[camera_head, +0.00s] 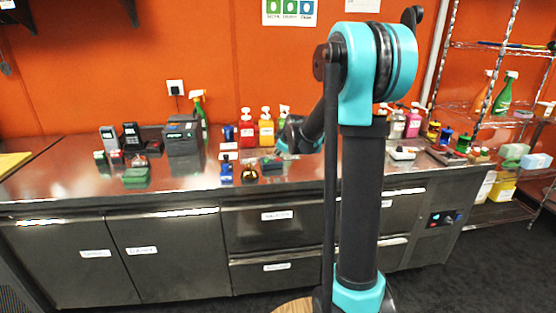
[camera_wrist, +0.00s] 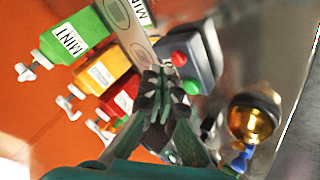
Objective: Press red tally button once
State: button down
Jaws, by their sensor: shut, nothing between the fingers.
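The red button (camera_wrist: 179,58) sits beside a green button (camera_wrist: 191,87) on a grey box (camera_wrist: 205,58) in the wrist view. My gripper (camera_wrist: 157,82) is shut and empty. In that picture its fingertips appear just left of the two buttons. I cannot tell how far they are from the red button, and no contact shows. In the head view a small dark box (camera_head: 271,166) on the steel counter seems to be the same one. My gripper's fingers are hard to make out there, behind my arm.
Pump bottles, green (camera_wrist: 72,38), orange (camera_wrist: 103,74) and red (camera_wrist: 121,101), stand close by. A brass-coloured round item (camera_wrist: 254,118) is right of the gripper in the wrist view. A printer (camera_head: 183,136) and card terminals (camera_head: 131,136) stand further left on the counter (camera_head: 60,182).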

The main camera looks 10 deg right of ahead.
aim_at(279, 160)
jog(key=shift+r, duration=0.15)
jog(key=shift+r, duration=2.45)
